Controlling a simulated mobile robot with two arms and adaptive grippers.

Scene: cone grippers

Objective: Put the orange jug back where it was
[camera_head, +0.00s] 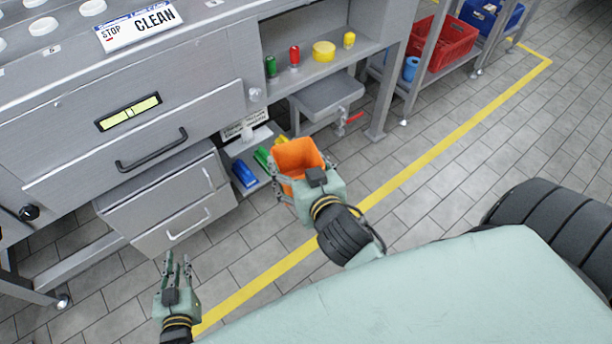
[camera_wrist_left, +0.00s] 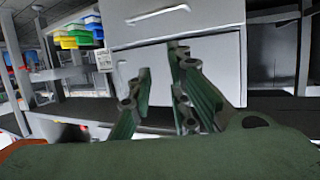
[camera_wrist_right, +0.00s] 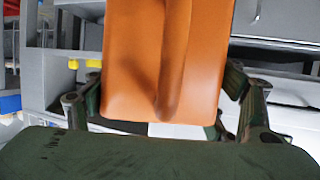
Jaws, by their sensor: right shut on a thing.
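The orange jug (camera_head: 297,157) is held in my right gripper (camera_head: 297,178), in front of the bench in the head view. Its open top faces up toward the head camera. In the right wrist view the jug (camera_wrist_right: 140,60) fills the middle, its handle running down toward the palm, with fingers (camera_wrist_right: 160,110) on both sides of it. My left gripper (camera_head: 178,272) is open and empty, low in front of the drawers. In the left wrist view its fingers (camera_wrist_left: 165,100) stand apart with nothing between them.
A grey bench with drawers (camera_head: 165,215) stands at the left. A small low shelf (camera_head: 252,165) holds blue, green and yellow items behind the jug. An upper shelf (camera_head: 330,66) carries several coloured items. A red crate (camera_head: 445,45) stands further right. Tiled floor right of the yellow line (camera_head: 440,150) is clear.

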